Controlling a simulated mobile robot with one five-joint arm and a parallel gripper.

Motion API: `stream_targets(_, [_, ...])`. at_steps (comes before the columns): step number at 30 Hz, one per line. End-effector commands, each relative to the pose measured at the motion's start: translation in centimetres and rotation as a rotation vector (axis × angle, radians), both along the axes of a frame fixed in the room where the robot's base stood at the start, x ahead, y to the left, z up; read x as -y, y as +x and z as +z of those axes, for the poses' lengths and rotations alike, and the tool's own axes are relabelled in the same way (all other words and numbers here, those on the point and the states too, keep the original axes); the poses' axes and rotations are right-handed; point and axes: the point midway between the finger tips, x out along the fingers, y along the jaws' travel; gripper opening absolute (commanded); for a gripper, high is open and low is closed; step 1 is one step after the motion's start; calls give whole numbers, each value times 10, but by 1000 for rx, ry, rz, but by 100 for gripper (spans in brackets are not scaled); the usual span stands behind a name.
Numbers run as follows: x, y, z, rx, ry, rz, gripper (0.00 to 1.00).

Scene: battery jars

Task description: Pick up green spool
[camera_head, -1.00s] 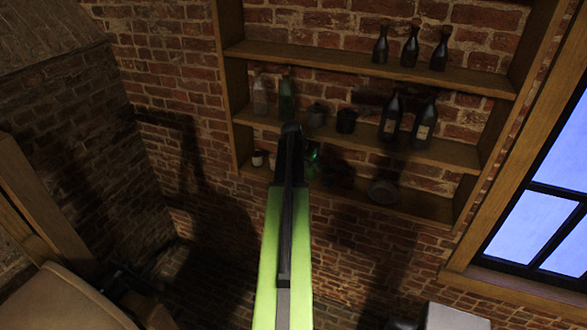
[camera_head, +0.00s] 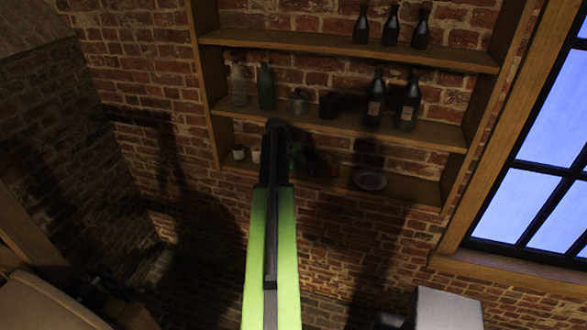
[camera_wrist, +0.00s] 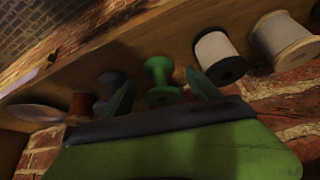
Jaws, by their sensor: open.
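The green spool (camera_wrist: 160,80) stands on a wooden shelf in the wrist view, near the middle. It lies between and beyond the two fingertips of my gripper (camera_wrist: 160,95), which is open and empty. In the head view the green spool (camera_head: 296,155) shows dimly on the lowest shelf, just right of my arm's dark end. My gripper's fingers cannot be made out in the head view.
In the wrist view, white spools (camera_wrist: 283,38) stand right of the green one. A dark spool (camera_wrist: 108,88), a reddish spool (camera_wrist: 82,104) and a pale dish (camera_wrist: 35,113) are left. Bottles (camera_head: 375,100) stand on the shelf above. A window (camera_head: 535,150) is right.

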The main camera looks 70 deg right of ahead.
Motion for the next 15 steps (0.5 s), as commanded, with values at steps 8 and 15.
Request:
stream_targets(8, [6,-1,-11,0,0,0,70])
stream_targets(15, [6,0,-10,0,0,1,40])
